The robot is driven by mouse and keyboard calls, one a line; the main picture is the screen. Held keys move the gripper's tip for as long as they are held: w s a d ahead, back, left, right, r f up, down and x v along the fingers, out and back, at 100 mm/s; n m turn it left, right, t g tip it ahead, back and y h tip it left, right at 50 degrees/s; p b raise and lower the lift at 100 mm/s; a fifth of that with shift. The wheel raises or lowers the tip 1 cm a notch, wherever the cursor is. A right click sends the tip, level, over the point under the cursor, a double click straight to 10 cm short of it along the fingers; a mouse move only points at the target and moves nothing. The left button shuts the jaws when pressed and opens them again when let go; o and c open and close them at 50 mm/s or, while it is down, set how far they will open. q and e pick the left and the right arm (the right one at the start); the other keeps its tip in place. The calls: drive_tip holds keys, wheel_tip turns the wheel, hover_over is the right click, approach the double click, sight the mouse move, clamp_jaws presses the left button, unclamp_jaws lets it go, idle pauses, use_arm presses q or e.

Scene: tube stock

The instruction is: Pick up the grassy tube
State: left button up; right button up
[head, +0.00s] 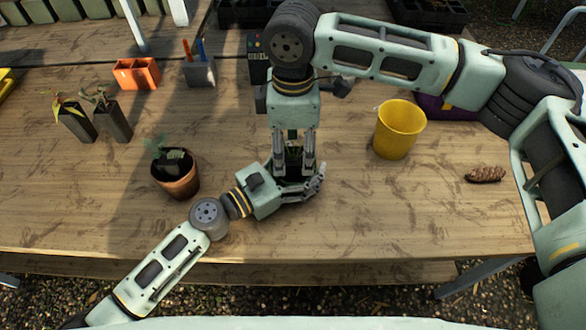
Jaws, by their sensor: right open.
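A dark tube with a little green at its top (293,152) shows between the fingers of my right gripper (294,160), mostly hidden by them. It may be the grassy tube, but its plant is too covered to be sure. My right gripper points down from above, open, with a finger on either side of it. My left gripper (302,188) comes in low from the left, its fingers at the foot of this tube; whether they close on it is hidden. Two other dark tubes, a left one (77,124) and a right one (115,123), stand at the left with leafy seedlings.
A terracotta pot (178,186) stands left of my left gripper. A yellow bucket (398,130) and a pine cone (485,175) are to the right. An orange block container (137,75) and a grey holder with pens (199,72) stand behind. The wooden table's front (400,235) is clear.

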drive_tip(key=shift+f, duration=0.95)
clamp_jaws()
